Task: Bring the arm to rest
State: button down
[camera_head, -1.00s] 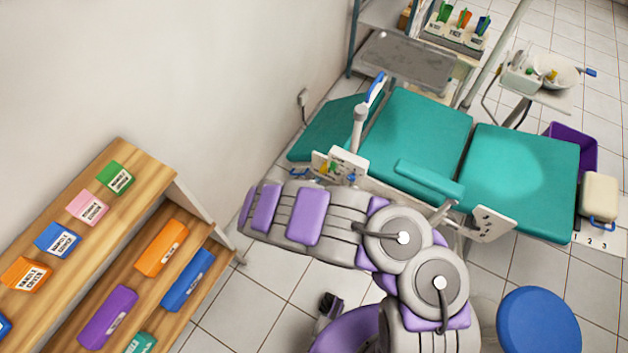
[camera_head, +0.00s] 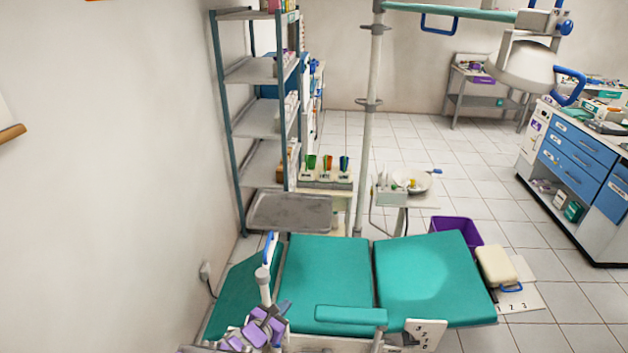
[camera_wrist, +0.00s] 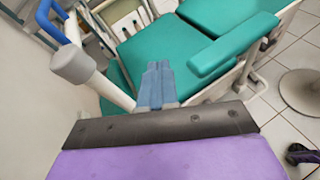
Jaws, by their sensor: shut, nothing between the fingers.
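My gripper (camera_wrist: 157,84) shows in the wrist view as two blue-grey fingers side by side, shut and empty. Behind the fingers are the green dental chair (camera_wrist: 165,48) and its armrest (camera_wrist: 232,45). A white post with a blue handle (camera_wrist: 48,20) stands close at the left of the fingers. In the head view, part of my purple and grey arm shows at the bottom edge, in front of the lower left of the chair (camera_head: 330,272). The rest of the arm is out of frame, and I cannot make out the fingers there.
A grey tray (camera_head: 290,212) and a metal shelf rack (camera_head: 262,120) stand behind the chair. A purple bin (camera_head: 457,229) and a cream cushion-like item (camera_head: 496,265) are at its right. A blue-drawer cabinet (camera_head: 578,160) is far right. Tiled floor between is clear.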

jog(key=d+r+m+g+h, duration=0.5)
jog(key=d+r+m, duration=0.4)
jog(key=d+r, duration=0.8)
jog(key=s+d+r+m+g, duration=0.4)
jog(key=s+d+m, duration=0.2)
jog(key=s+d, duration=0.15)
jog(key=s+d+r+m+g, duration=0.3)
jog(key=s+d+r+m, duration=0.3)
jog(key=d, duration=0.3)
jog(key=s+a+f+m+g+y, duration=0.2)
jog(key=s+m+y, duration=0.45)
jog(key=s, duration=1.15)
jog(key=s+a+m+y, duration=0.1)
jog(key=s+a+y, duration=0.4)
jog(key=s+a, duration=0.3)
jog(key=shift+s+r, duration=0.3)
jog(key=shift+r, duration=0.1)
